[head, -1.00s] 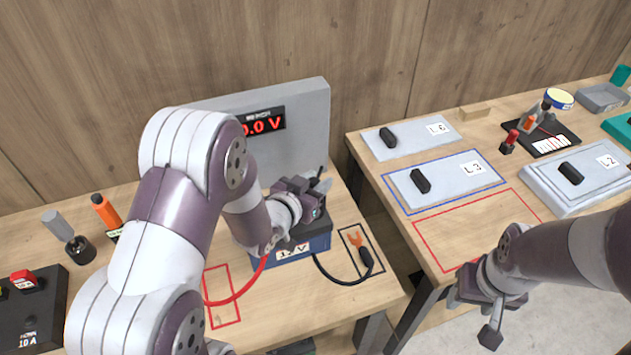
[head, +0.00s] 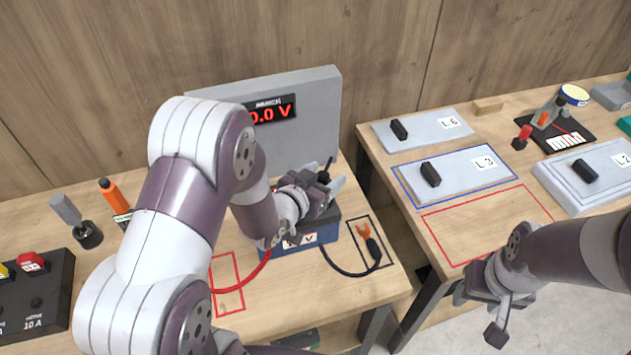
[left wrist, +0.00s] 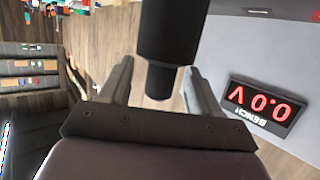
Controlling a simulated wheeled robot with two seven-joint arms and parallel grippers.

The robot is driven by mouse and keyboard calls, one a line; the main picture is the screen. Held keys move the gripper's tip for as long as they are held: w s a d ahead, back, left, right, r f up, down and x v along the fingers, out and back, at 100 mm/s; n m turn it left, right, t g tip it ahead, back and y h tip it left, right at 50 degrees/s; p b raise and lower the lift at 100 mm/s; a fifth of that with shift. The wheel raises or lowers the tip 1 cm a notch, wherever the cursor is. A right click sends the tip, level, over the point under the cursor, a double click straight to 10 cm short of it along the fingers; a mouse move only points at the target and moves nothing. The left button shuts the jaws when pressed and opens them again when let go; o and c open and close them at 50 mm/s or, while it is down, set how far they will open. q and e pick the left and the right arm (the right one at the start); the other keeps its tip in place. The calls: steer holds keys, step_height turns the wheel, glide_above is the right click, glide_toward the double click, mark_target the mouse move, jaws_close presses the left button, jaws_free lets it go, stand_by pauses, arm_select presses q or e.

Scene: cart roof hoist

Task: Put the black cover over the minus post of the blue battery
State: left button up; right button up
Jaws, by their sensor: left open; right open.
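The blue battery (head: 335,233) stands on the left bench, with its top largely hidden behind my left arm and gripper. My left gripper (head: 332,184) is at the battery's top right side, with its jaws open. A black piece, which looks like the cover (head: 324,177), is between its fingers. In the left wrist view, this black stepped cylinder (left wrist: 172,35) sits between the two spread fingers, with a gap on each side. Whether it sits over the minus post is hidden. My right gripper (head: 484,312) is open and empty, in front of the right bench.
A voltage display (head: 270,115) on a grey panel stands behind the battery. A black lead with an orange fork end (head: 369,238) lies in a black outline on the right. A red lead (head: 243,281) crosses the left bench. A gap separates the benches.

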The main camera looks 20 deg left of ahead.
arm_select(q)
steer(key=b+v, duration=0.1)
steer(key=v, duration=1.1)
